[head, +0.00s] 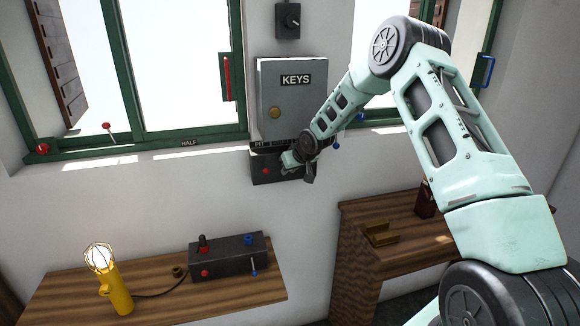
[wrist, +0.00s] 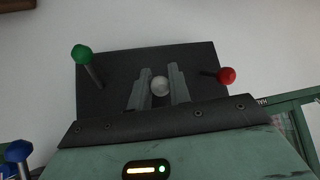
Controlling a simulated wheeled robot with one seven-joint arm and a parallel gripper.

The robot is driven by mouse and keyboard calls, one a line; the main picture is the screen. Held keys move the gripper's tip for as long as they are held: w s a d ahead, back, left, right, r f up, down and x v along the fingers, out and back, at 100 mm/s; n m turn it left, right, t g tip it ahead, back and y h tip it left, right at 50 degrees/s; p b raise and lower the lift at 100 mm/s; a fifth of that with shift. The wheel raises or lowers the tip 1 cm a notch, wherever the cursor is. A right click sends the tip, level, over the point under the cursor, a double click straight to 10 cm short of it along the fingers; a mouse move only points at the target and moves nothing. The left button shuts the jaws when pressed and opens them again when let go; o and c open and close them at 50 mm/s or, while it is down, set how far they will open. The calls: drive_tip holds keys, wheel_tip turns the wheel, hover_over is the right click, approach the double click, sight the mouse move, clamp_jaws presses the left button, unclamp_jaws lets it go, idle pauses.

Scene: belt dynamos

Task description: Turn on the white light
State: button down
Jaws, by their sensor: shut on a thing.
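My gripper (head: 300,168) is at the dark control box (head: 262,178) on the wall below the window. In the wrist view its two fingers stand on either side of a white knob (wrist: 160,86) on that box and are shut on it. A green-knobbed lever (wrist: 84,56) tilts at the left and a red-knobbed lever (wrist: 226,75) at the right of the same box. In the head view my gripper hides the white and green knobs. A yellow caged lamp (head: 117,285) with a bright white top stands on the left table; I cannot tell whether it is lit.
A grey KEYS cabinet (head: 285,98) hangs just above my gripper. Another dark control box (head: 228,256) with red and blue knobs sits on the left wooden table (head: 160,302). A wooden desk (head: 400,247) stands below my arm. A blue knob (wrist: 18,151) shows in the wrist view.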

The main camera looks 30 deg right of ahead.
drive_tip(key=shift+r, duration=0.1)
drive_tip(key=c, duration=1.3)
unclamp_jaws()
drive_tip(key=shift+c, duration=0.2)
drive_tip(key=b+v, duration=0.3)
drive_tip(key=v, duration=1.4)
drive_tip(key=shift+s+b, duration=0.2)
drive_tip(key=shift+b, duration=0.2)
